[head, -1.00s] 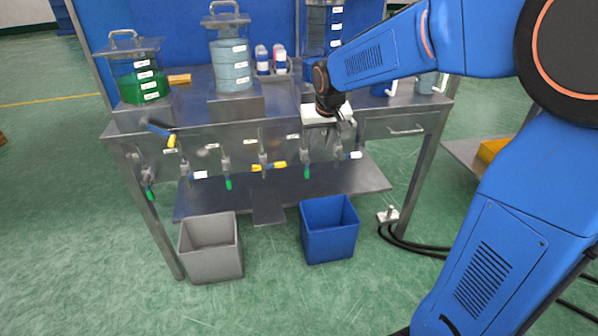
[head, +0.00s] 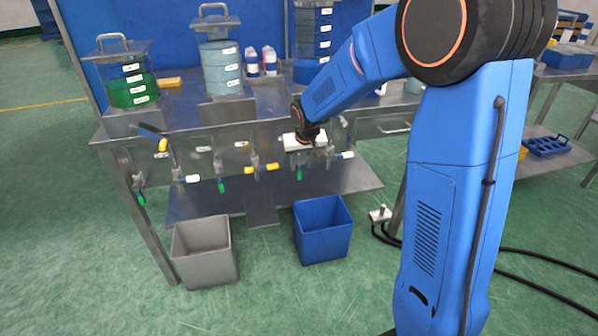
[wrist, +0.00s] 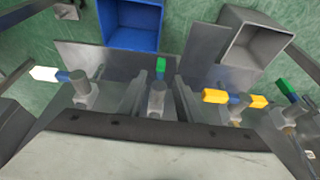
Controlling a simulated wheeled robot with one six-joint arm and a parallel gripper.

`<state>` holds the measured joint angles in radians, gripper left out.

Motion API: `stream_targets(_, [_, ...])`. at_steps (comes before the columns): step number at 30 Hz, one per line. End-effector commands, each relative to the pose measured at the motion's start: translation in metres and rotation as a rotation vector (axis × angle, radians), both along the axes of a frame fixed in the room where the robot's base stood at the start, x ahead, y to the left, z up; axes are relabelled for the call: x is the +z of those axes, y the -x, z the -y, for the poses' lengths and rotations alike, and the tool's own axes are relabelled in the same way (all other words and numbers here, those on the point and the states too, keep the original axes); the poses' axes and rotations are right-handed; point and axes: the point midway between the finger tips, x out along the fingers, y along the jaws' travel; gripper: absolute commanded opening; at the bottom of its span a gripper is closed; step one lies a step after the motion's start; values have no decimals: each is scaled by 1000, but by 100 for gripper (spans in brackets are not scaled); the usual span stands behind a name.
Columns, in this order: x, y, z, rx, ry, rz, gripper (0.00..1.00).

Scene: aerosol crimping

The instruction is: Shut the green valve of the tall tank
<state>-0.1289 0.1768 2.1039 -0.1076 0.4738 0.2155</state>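A tall clear tank with dark blue contents (head: 313,38) stands at the back of the bench, its top cut off. Below the bench edge, a valve with a green lever (head: 299,174) hangs under my gripper (head: 308,155); the lever points down. In the wrist view this green lever (wrist: 160,64) sits at the middle, between the two grey fingers of my gripper (wrist: 160,92). The fingers stand apart on either side of the valve body; contact is not visible. Which pipe feeds which tank is hidden.
Neighbouring valves have yellow (head: 262,168) and white (head: 347,155) levers close on both sides. Other green levers (head: 221,185) hang further left. A blue bin (head: 323,232) and a grey bin (head: 205,252) stand on the floor below. A lower shelf (head: 345,180) runs underneath.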

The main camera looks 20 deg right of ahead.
Motion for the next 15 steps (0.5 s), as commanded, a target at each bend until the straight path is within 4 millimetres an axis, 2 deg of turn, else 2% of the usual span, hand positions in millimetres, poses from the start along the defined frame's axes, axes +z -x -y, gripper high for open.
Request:
stream_targets(6, [-32, -13, 0, 0, 1, -2, 32])
stream_targets(15, [-50, -21, 0, 1, 0, 0, 32])
